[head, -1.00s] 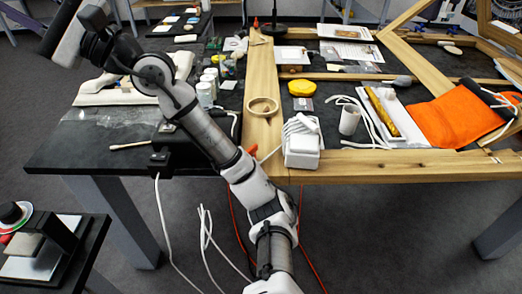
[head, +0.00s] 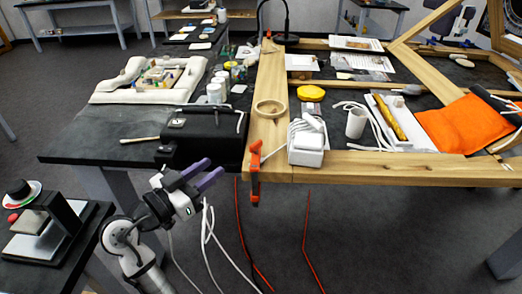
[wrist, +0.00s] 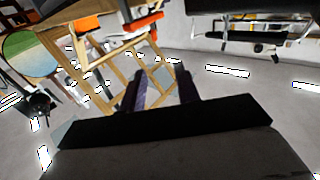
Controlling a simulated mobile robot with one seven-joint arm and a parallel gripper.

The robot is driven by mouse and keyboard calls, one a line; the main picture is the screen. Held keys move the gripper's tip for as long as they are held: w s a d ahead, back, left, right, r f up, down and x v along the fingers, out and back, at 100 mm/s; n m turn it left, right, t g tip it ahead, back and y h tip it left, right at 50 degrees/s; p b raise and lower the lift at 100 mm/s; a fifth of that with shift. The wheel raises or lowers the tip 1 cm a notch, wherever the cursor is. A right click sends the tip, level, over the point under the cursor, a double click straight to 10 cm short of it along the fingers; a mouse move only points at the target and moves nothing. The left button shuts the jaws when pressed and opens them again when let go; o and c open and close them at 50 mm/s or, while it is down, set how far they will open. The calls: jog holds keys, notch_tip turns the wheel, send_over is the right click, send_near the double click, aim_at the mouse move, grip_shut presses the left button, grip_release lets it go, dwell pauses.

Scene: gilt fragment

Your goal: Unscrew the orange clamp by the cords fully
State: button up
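The orange clamp (head: 255,172) sits upright on the front edge of the wooden frame, at its left corner, just left of the white corded block. Its lower part hangs below the wood. My gripper (head: 214,170) is left of the clamp and a little apart from it, in front of the black case. Its two purple fingers are spread, with nothing between them. In the wrist view the fingers (wrist: 162,88) also stand apart and empty. An orange part shows at the top of the wrist view, but I cannot tell whether it is the clamp.
The black case (head: 203,138) stands at the table edge behind my gripper. The white block with cords (head: 307,147) sits on the wooden frame (head: 400,166) right of the clamp. White and red cords hang below. A small stand (head: 45,225) is at lower left.

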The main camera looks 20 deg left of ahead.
aim_at(250, 149)
jog(key=shift+m, duration=0.3)
jog(key=p+x, duration=0.1)
jog(key=x, duration=0.3)
jog(key=f+p+x, duration=0.1)
jog(key=x, duration=0.3)
jog(key=d+p+x, duration=0.1)
jog(key=p+x, duration=0.1)
jog(key=x, duration=0.2)
jog(key=shift+f, duration=0.15)
jog(key=shift+w+d+f, duration=0.1)
jog(key=shift+w+d, duration=0.1)
jog(key=shift+w, duration=0.3)
grip_shut()
